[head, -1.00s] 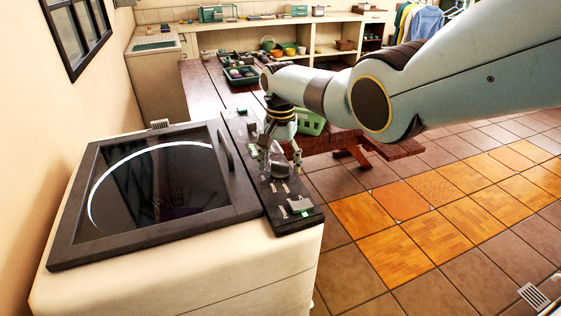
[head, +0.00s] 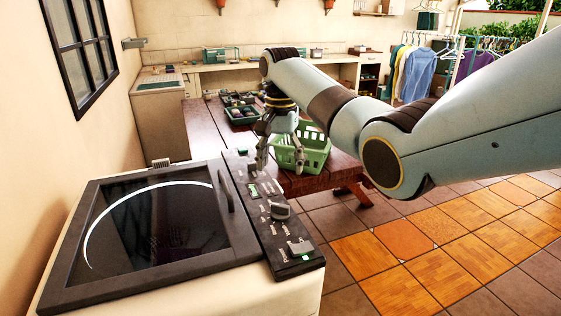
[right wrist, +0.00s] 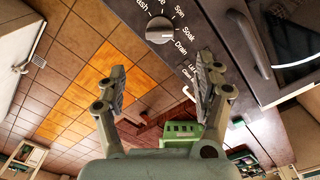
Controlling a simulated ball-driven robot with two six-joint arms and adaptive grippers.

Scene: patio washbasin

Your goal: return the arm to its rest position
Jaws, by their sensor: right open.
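My right arm reaches in from the right in the head view. Its gripper (head: 281,166) points down, open and empty, above the far end of the washer's dark control panel (head: 262,203). In the right wrist view the two fingers (right wrist: 161,70) are spread with nothing between them. The large grey knob (head: 280,210) stands on the panel, apart from the fingers and nearer than them in the head view. The knob (right wrist: 160,29) also shows in the right wrist view, beside the words Spin, Soak and Drain. My left gripper is not in view.
The washer's dark glass lid (head: 160,228) is closed. A green basket (head: 313,150) stands on the red-brown wooden table (head: 203,130) behind the gripper. A dark tray (head: 240,112) with items is farther back. The tiled floor (head: 430,240) at right is clear.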

